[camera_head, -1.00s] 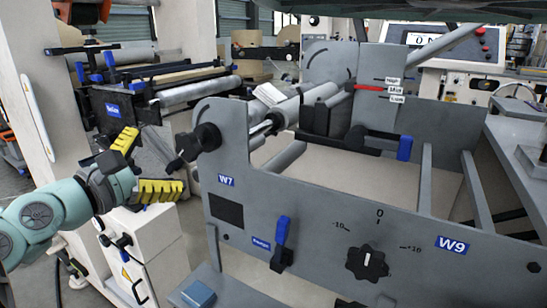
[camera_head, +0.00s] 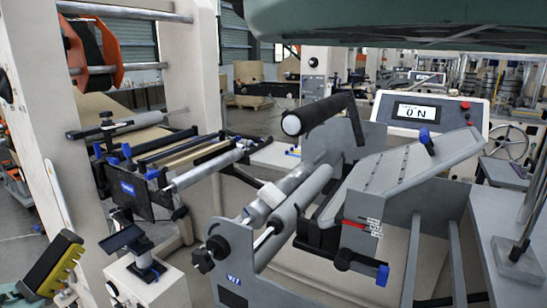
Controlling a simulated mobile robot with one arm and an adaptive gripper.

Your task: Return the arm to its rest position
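My gripper (camera_head: 62,284) is at the lower left edge of the head camera view. One dark finger with a yellow ribbed pad shows clearly. The pad's face is bare, with nothing held against it. The other finger is mostly cut off or hard to make out near the bottom edge. A little of my teal arm (camera_head: 14,293) shows in the bottom left corner. The gripper is left of the white cabinet (camera_head: 160,292) and apart from the machine's rollers.
The grey W7 frame (camera_head: 232,262) carries rollers (camera_head: 290,205) and a black-handled lever (camera_head: 318,113). A blue-knobbed unit (camera_head: 130,192) stands behind the cabinet. A pale column (camera_head: 45,130) rises at left.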

